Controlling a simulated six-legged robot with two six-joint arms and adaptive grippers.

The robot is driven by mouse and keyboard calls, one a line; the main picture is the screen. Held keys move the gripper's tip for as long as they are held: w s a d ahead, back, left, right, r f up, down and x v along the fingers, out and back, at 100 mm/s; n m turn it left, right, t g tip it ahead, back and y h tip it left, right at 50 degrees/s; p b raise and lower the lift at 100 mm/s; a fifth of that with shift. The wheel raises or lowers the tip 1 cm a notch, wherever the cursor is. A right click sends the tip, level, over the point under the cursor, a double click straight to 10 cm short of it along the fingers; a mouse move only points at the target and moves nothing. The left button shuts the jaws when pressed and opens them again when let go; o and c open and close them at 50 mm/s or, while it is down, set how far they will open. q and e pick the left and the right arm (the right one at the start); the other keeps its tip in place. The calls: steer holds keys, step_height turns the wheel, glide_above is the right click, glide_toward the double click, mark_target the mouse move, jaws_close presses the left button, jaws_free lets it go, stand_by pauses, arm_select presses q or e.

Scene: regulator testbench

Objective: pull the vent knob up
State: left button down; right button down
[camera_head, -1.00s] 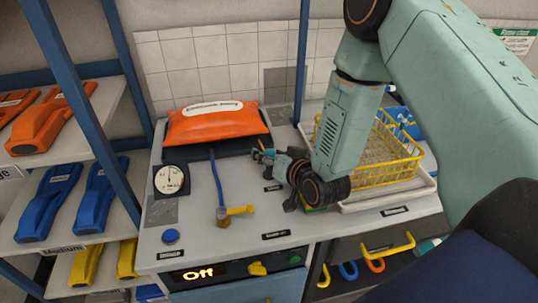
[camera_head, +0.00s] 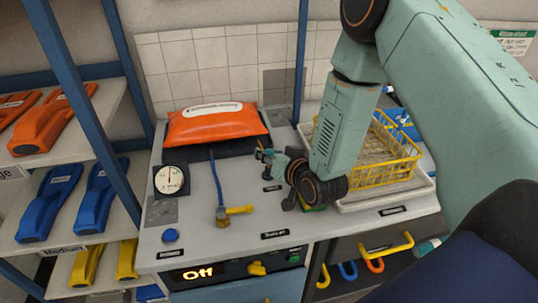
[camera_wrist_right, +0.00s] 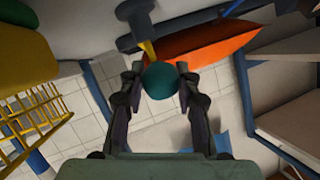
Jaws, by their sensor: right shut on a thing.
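A round teal knob (camera_wrist_right: 160,80), which I take for the vent knob, sits between the fingertips of my right gripper (camera_wrist_right: 160,73) in the right wrist view. The fingers are closed against its two sides. In the head view my right gripper (camera_head: 270,158) reaches left from the wrist, low over the bench behind the yellow-handled valve. The knob is small there and mostly hidden by the fingers; I cannot tell how high it stands. My left gripper is not in view.
The bench (camera_head: 210,240) carries an orange bag (camera_head: 215,124), a round gauge (camera_head: 171,179), a yellow valve handle (camera_head: 238,210) and a blue button (camera_head: 170,236). The display (camera_head: 198,273) reads "Off". A yellow wire basket (camera_head: 400,172) stands right of my gripper. Blue shelf posts (camera_head: 85,110) stand left.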

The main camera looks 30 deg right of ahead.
mark_target(269, 150)
stand_by(0.4)
steer(key=shift+r+p, duration=1.3)
steer(key=shift+r, duration=0.35)
steer(key=shift+w, duration=0.1)
steer(key=c, duration=1.3)
jaws_free()
steer(key=o, duration=0.4)
steer(key=shift+s, duration=0.25)
steer(key=shift+w, duration=0.15)
